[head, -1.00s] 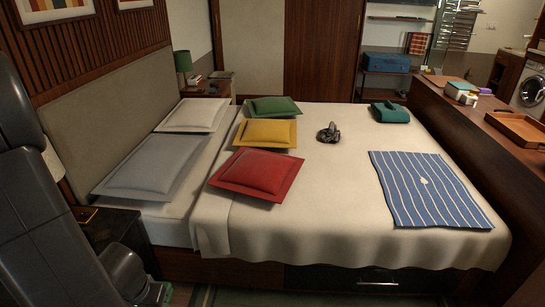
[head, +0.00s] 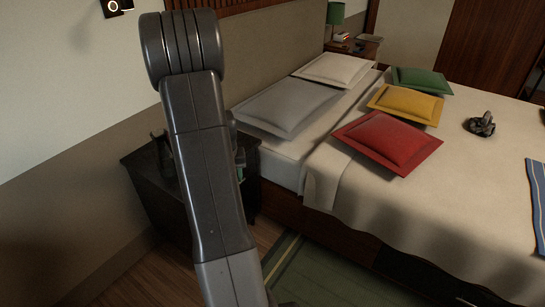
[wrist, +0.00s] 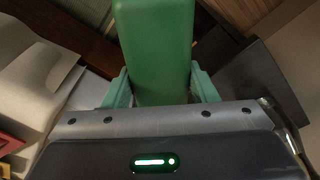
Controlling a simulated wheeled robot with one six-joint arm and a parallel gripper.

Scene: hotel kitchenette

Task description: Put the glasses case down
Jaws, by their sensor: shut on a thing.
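The green glasses case (wrist: 155,50) extends away from my gripper (wrist: 161,88) in the wrist view. The pale green fingers are on either side of it, shut on it. In the head view my arm hides most of the gripper. A small bit of green (head: 241,173) shows beside the arm, in front of the dark nightstand (head: 136,160); I cannot tell whether it is the case or a finger. A dark flat surface (wrist: 245,85) lies to the right of the case in the wrist view.
The bed (head: 345,185) is at the right, with white, grey, green, yellow and red pillows (head: 388,140) and a dark knotted object (head: 481,125). A far nightstand (head: 362,48) holds a green lamp (head: 335,14). Green rug (head: 320,275) covers floor beside the bed.

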